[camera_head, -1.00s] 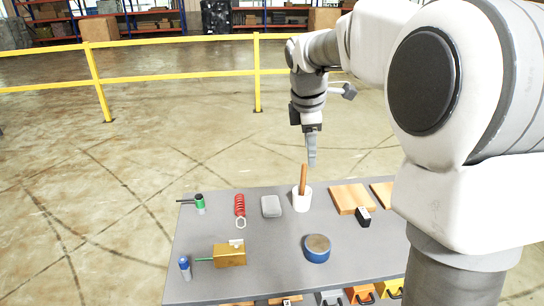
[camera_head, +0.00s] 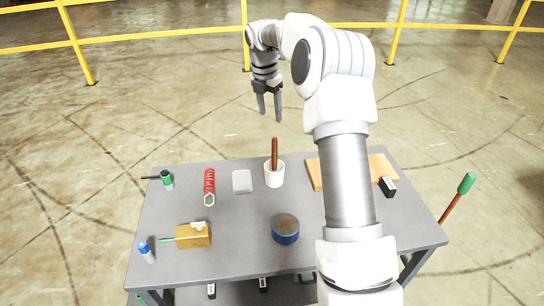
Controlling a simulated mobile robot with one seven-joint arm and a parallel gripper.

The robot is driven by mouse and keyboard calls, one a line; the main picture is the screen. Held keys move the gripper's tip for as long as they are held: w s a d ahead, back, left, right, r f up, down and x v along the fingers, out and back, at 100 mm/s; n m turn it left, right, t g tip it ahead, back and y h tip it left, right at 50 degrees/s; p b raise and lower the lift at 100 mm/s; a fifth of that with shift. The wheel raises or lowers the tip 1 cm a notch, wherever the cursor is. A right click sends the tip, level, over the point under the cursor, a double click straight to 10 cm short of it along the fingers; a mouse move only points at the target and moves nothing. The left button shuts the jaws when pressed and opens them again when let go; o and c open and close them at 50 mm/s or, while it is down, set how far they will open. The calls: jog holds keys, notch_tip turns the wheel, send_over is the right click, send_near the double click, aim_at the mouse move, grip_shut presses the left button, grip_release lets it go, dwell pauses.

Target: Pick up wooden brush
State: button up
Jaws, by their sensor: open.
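What looks like the wooden brush (camera_head: 275,152) stands upright in a white cup (camera_head: 274,178) near the back edge of the grey table. Only its brown handle shows; its lower end is hidden inside the cup. My gripper (camera_head: 271,117) hangs fingers down just above the top of the handle in the picture. It is open and empty, with a gap between its two fingers. I cannot tell how far it is from the handle in depth.
The grey table (camera_head: 237,258) also holds a red coil (camera_head: 209,182), a grey case (camera_head: 242,181), a blue roll (camera_head: 285,230), a gold block (camera_head: 193,236), a wooden board (camera_head: 382,165) and a black box (camera_head: 387,187). My arm hides part of the right side. A green-tipped stick (camera_head: 466,184) stands right.

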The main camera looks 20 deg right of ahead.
aim_at(274, 140)
jog(key=f, duration=0.4)
jog(key=d+f+b, duration=0.1)
jog(key=f, duration=0.3)
jog(key=w+f, duration=0.1)
jog(key=f, duration=0.3)
jog(key=shift+w+d, duration=0.1)
jog(key=shift+d, duration=0.2)
jog(key=shift+w+d+f+b, duration=0.15)
jog(key=shift+f, duration=0.75)
jog(key=shift+w+d+f+b, duration=0.15)
jog(key=shift+d+f, duration=0.05)
jog(key=shift+f, duration=0.7)
jog(key=shift+w+d+f+b, duration=0.15)
jog(key=shift+f, duration=0.75)
grip_shut()
